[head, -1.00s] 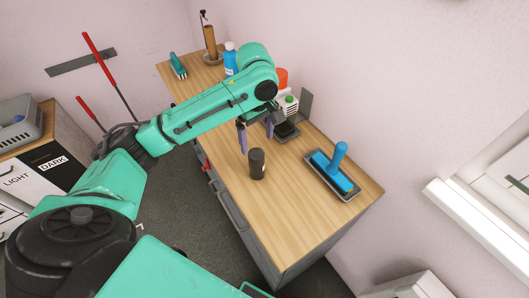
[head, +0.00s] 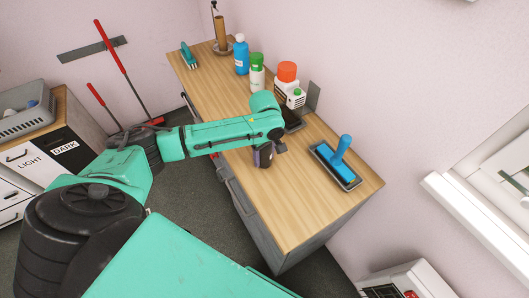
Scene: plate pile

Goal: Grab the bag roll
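The bag roll (head: 265,160) is a short dark, upright cylinder on the wooden counter top, near its front edge. My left gripper (head: 265,153) has come down over the roll from above, with its purple fingers beside the roll's upper part. The wrist hides part of the fingers and the roll's top, so I cannot tell whether the fingers press on it. My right gripper is not in view.
A blue-handled tool on a dark tray (head: 350,184) lies to the right of the roll. Behind the arm stand a red-capped container (head: 287,72), a green-capped bottle (head: 257,75) and a blue bottle (head: 241,57). The counter's near right part (head: 290,215) is bare.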

